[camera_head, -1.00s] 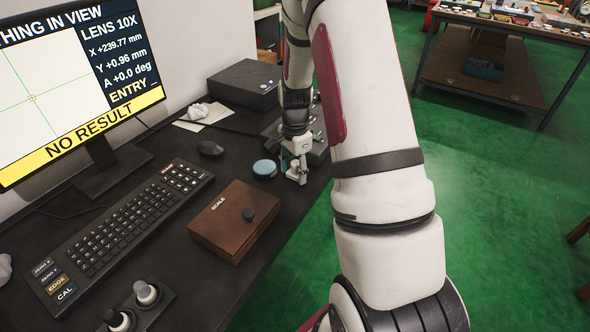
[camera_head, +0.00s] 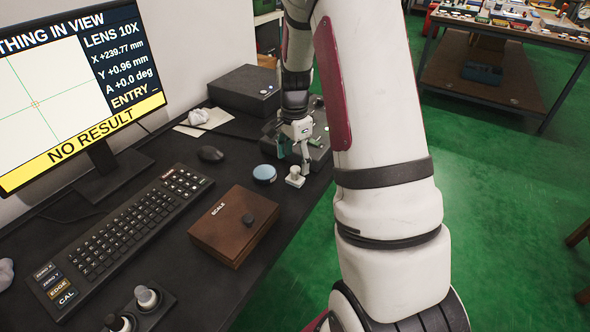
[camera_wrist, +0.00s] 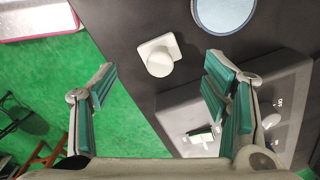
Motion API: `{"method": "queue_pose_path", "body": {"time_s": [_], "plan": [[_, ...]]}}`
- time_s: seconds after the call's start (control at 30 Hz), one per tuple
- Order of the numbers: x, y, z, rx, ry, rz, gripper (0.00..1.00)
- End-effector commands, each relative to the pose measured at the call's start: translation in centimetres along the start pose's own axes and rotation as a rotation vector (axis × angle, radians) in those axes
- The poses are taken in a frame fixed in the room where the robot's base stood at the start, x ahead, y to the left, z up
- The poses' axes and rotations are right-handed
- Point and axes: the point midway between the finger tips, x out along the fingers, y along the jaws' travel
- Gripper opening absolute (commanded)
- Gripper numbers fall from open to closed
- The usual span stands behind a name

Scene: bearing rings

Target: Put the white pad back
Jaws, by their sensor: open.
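The white pad (camera_head: 295,177), a small square block with a round knob on top, stands upright on the dark desk near its right edge. In the wrist view the white pad (camera_wrist: 160,54) lies beyond my fingertips, roughly centred between them and clear of both. My gripper (camera_head: 293,155) is open and empty, just behind the pad in the head view; its teal-padded fingers (camera_wrist: 160,68) are spread wide in the wrist view.
A round blue-topped disc (camera_head: 264,173) lies left of the pad, close by. A grey device (camera_head: 318,150) with a small lit window sits under my gripper. The monitor reads NO RESULT.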

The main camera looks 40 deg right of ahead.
Motion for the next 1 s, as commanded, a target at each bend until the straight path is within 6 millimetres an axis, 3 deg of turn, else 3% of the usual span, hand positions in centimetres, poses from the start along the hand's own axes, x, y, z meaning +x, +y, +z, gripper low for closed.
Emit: {"method": "queue_pose_path", "body": {"time_s": [0.2, 0.4, 0.57, 0.77, 1.0], "plan": [[-4.1, 0.0, 0.0, 0.000, 0.001, -0.003, 0.69], [-5.8, 0.0, 0.1, -0.004, -0.001, -0.001, 0.69], [-8.4, 0.8, 2.0, -0.091, -0.007, -0.018, 0.69], [-14.7, 5.0, 7.6, -0.387, -0.018, -0.059, 0.69], [-20.1, 12.5, 13.6, -0.791, -0.006, -0.103, 0.69]]}}
